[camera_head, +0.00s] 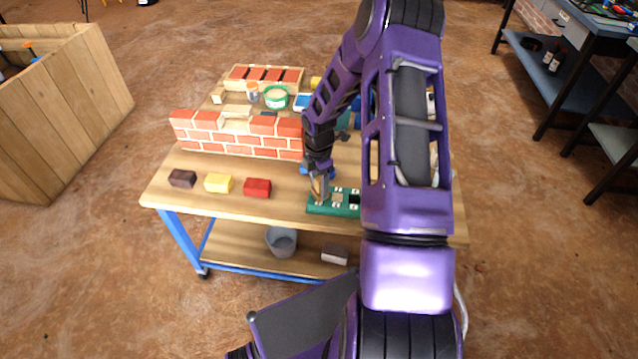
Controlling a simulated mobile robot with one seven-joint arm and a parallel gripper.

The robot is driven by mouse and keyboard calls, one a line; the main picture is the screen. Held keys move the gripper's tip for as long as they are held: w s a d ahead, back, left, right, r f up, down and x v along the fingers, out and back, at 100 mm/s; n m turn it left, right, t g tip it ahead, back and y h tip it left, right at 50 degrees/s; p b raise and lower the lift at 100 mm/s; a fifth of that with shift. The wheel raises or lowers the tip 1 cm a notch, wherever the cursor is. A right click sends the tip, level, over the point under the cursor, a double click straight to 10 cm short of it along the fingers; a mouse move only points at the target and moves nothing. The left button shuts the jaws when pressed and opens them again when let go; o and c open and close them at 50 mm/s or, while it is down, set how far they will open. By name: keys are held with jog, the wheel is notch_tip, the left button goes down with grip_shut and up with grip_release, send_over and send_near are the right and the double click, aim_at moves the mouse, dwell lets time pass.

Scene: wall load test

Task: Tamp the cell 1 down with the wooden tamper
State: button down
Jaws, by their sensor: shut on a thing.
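My gripper (318,175) is at the front middle of the workbench, pointing down, and is shut on a thin tan piece that looks like the wooden tamper (319,189). The tamper's lower end is over the left end of a green tray (322,210) with several small cells along its top. I cannot tell whether it touches the tray. A tan-filled cell (337,197) shows just right of the tamper. Which cell is cell 1 cannot be read. My arm hides the tray's right end.
A small brick wall (238,141) stands behind and left. Dark, yellow (218,183) and red (257,187) blocks lie along the front left. A rack of red bricks (265,76) and a green tub (276,97) stand at the back. My arm covers the bench's right side.

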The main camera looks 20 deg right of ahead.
jog(key=shift+f, duration=0.1)
jog(key=shift+r+p, duration=2.85)
jog(key=shift+r, duration=0.75)
jog(key=shift+a+f, duration=0.1)
